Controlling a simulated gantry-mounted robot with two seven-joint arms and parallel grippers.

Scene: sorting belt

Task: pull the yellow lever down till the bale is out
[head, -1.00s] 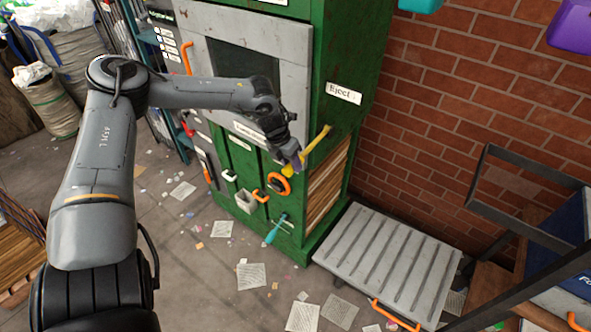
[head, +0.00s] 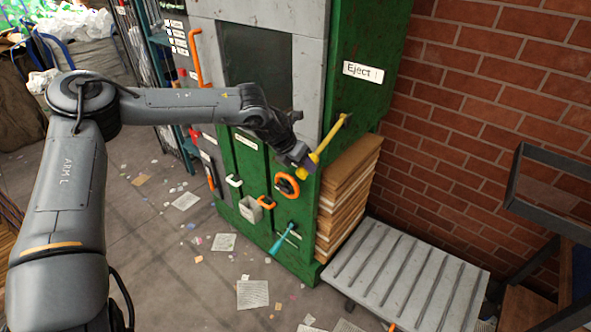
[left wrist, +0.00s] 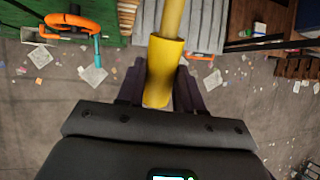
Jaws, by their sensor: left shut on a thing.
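The yellow lever (head: 328,139) slants from the green baler (head: 355,105), below the "Eject" label (head: 362,72), down to the left. My left gripper (head: 300,157) is shut on its lower end. In the left wrist view the lever's thick yellow grip (left wrist: 163,72) stands between the dark fingers. My right gripper does not show.
A dark metal frame (head: 530,190) stands at the right by the brick wall. Paper scraps litter the floor.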

